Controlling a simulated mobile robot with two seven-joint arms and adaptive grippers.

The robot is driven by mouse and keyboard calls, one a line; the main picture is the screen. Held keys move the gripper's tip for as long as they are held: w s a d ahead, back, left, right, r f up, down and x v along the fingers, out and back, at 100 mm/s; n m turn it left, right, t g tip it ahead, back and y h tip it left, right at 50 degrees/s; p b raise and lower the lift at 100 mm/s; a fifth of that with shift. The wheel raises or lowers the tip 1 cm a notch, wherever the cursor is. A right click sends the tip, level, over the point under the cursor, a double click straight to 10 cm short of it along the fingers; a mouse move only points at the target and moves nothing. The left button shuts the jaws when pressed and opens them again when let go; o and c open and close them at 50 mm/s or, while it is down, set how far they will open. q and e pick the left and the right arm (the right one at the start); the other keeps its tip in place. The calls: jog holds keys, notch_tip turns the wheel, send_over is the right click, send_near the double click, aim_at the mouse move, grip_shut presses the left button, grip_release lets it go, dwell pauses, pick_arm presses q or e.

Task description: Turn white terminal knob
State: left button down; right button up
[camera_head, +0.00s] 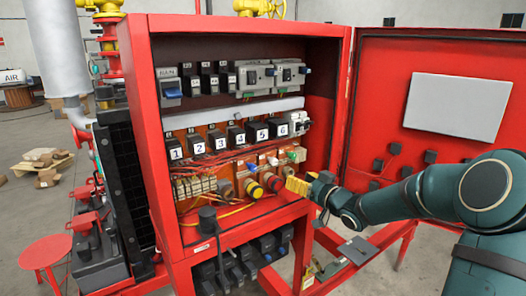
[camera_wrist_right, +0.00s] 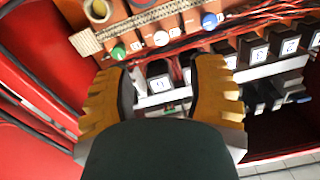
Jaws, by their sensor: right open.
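A small white round knob (camera_wrist_right: 161,38) shows in the wrist view, in the row between a green knob (camera_wrist_right: 118,52) and a blue knob (camera_wrist_right: 209,21). In the head view this row lies below the numbered blocks, with the green knob (camera_head: 292,156) at its right end; the white one is too small to make out surely. My right gripper (camera_head: 309,183) is open and empty at the lower right of the cabinet opening. In the wrist view its yellow fingers (camera_wrist_right: 161,88) stand apart, with a white-faced black block seen between them. The left gripper is out of view.
The red cabinet (camera_head: 153,120) has its door (camera_head: 380,90) open to the right. Numbered black blocks (camera_head: 219,141) sit above the knob row. Round sockets (camera_head: 252,188), wires and a terminal strip (camera_head: 195,186) lie below. The cabinet's right wall is close to my right gripper.

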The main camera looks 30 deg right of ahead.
aim_at(275, 162)
jog(key=w, duration=0.4)
jog(key=w+a, duration=0.1)
jog(key=w, duration=0.4)
jog(key=w+r, duration=0.1)
jog(key=w, duration=0.3)
jog(key=shift+w+a, duration=0.15)
jog(key=shift+w, duration=0.25)
grip_shut()
